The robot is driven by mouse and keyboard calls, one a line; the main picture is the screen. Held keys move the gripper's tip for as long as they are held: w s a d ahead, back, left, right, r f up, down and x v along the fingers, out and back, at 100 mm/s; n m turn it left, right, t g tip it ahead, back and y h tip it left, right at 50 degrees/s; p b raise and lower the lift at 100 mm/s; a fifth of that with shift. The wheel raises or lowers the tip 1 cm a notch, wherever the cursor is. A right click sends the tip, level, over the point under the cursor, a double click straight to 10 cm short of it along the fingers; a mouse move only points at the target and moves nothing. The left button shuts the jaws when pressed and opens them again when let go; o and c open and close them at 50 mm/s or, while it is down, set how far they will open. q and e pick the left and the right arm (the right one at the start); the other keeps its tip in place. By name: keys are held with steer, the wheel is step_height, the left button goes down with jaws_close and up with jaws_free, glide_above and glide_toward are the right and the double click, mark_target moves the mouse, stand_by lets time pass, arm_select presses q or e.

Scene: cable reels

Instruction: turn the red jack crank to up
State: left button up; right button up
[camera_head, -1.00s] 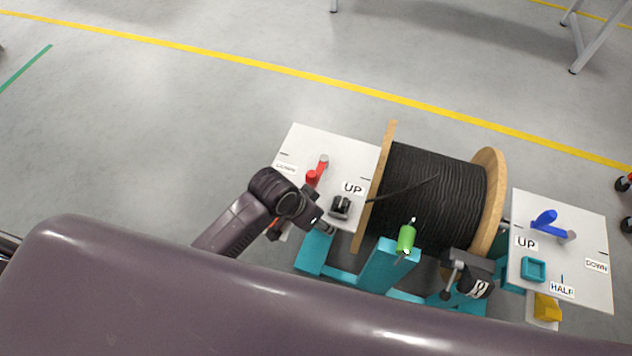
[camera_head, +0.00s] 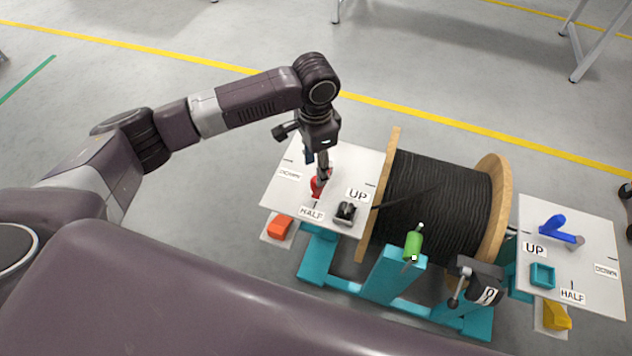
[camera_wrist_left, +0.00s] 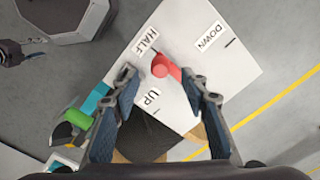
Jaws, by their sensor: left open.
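The red jack crank (camera_head: 316,187) stands on the white panel (camera_head: 345,162) left of the cable reel, partly hidden by my left gripper. The panel carries DOWN (camera_head: 289,174), HALF (camera_head: 311,214) and UP (camera_head: 358,195) labels. My left gripper (camera_head: 322,172) points down over the crank. In the left wrist view the gripper (camera_wrist_left: 162,84) is open. The red crank (camera_wrist_left: 164,66) shows between and just beyond its fingertips, without clear contact. Which label the crank points to is hard to tell. My right gripper is not in view.
A small black clamp (camera_head: 345,212) sits beside the UP label. The black cable reel (camera_head: 438,200) with wooden flanges stands on a teal frame (camera_head: 380,275), with a green handle (camera_head: 413,246) in front. A second panel (camera_head: 590,235) with a blue crank (camera_head: 556,228) stands right.

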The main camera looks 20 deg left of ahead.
arm_select(q)
step_height(320, 180, down, 8)
steer(key=shift+r, duration=0.15)
stand_by(0.3)
steer(key=shift+c, duration=0.3)
jaws_close()
